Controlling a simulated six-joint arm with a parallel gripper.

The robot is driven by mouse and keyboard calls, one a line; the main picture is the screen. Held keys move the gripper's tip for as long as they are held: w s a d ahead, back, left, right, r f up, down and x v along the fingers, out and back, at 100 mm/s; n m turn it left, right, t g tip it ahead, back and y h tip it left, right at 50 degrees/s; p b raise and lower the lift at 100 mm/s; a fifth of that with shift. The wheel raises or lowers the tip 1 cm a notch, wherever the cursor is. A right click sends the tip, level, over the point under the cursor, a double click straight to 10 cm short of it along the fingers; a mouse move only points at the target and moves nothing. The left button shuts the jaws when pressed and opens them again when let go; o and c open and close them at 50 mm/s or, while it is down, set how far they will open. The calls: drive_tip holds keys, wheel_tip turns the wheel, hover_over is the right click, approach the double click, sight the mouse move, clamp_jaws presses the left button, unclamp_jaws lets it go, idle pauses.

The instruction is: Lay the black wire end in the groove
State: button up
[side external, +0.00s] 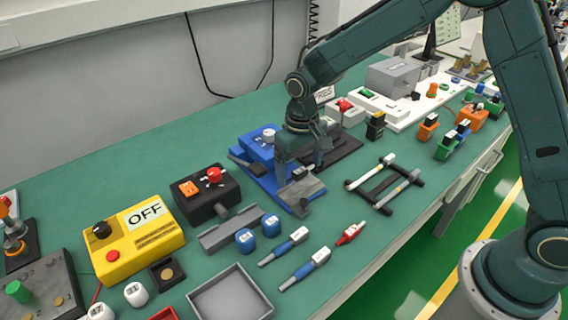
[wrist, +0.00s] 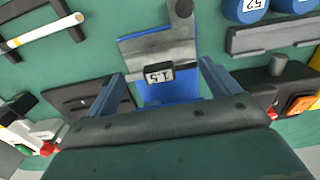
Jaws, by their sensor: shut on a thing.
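My gripper (side external: 300,163) is low over a blue base (side external: 255,182) with a grey block (side external: 302,190) on it. In the wrist view, the fingers (wrist: 160,75) straddle a small black piece with a white numbered label, which I take for the black wire end (wrist: 158,73). It is at the near edge of the grey block (wrist: 158,46). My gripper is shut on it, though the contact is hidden. A groove is not clear; I cannot tell whether the black end touches or lies in one.
A black box with a red button (side external: 208,192) and a grey channel (side external: 230,229) stand to the left. A black rack with white rods (side external: 380,184) lies to the right. Blue and red labelled pieces lie in front. Green table is bare between them.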

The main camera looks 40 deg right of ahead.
drive_tip(key=shift+f, duration=1.45)
drive_tip(key=o, duration=0.7)
wheel_tip(320, 180, up, 14)
drive_tip(key=shift+f, duration=0.1)
